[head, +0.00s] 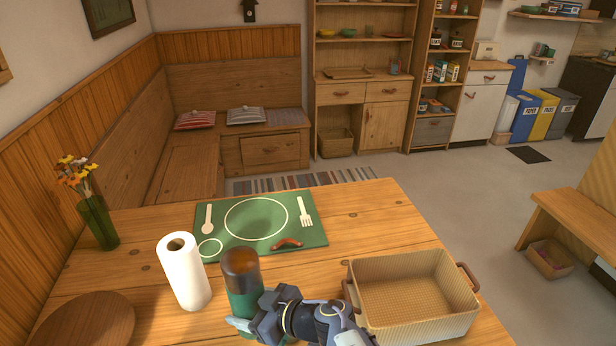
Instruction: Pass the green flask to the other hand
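The green flask (243,290) with a brown cap stands upright near the front middle of the wooden table, in the head view. My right gripper (244,322) comes in from the lower right at the flask's lower part. A pale fingertip lies across the front of the flask, and the gripper appears closed around it. The flask's lower right side is hidden by the gripper. I cannot tell whether its base touches the table. My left gripper is not in view.
A paper towel roll (184,272) stands just left of the flask. A woven basket (414,322) sits to the right. Behind is a green placemat (262,240) with a brown curved piece (287,243). A round wooden board (88,322) and flower vase (98,222) are left.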

